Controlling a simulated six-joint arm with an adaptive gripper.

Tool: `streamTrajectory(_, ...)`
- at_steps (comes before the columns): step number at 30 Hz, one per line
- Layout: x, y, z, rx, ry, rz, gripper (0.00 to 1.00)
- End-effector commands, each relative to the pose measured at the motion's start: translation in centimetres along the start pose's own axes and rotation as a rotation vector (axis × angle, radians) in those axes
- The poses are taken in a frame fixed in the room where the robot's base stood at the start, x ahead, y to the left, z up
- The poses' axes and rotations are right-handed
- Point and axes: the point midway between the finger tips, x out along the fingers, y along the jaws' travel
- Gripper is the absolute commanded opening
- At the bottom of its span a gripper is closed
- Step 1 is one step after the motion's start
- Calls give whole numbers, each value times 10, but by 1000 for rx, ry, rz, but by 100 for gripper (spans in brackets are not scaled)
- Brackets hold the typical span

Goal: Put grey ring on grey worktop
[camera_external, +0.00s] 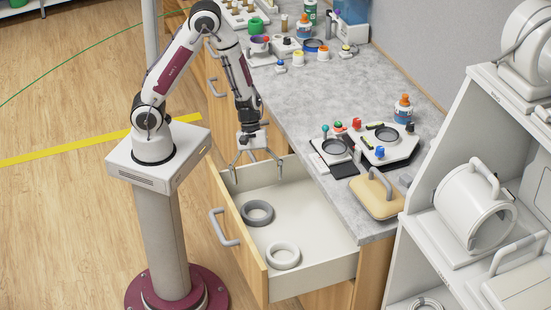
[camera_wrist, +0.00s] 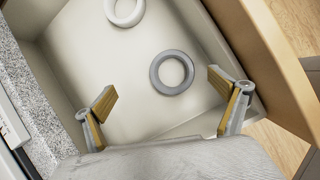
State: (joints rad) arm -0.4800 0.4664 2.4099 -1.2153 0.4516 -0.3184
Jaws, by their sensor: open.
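The grey ring (camera_external: 257,206) lies flat in the open drawer, near its left front in the external view. In the wrist view the grey ring (camera_wrist: 154,72) shows whole, ahead of and between my fingertips. My gripper (camera_external: 254,168) is open and empty, above the far end of the drawer, apart from the ring. In the wrist view my gripper's (camera_wrist: 163,88) two fingers are spread wide. The grey worktop (camera_external: 300,100) runs beside and above the drawer; a strip of the worktop (camera_wrist: 12,75) shows at the left of the wrist view.
A white ring (camera_external: 283,256) lies in the drawer (camera_external: 325,225) near the grey one. Drawer walls surround both rings. The worktop's middle is clear; bottles and parts stand at its far end, and trays (camera_external: 370,145) and a tan block (camera_external: 375,196) at its near end.

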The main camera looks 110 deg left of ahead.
Motion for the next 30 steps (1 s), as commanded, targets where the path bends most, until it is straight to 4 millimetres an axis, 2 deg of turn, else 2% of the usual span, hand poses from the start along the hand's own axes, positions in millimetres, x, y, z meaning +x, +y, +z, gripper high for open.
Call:
streamTrajectory(3,16,-5,-20,-116,14,-13,97)
streamTrajectory(10,32,-12,-42,-248,34,-24,97)
streamTrajectory(30,40,-13,-44,-266,35,-26,97)
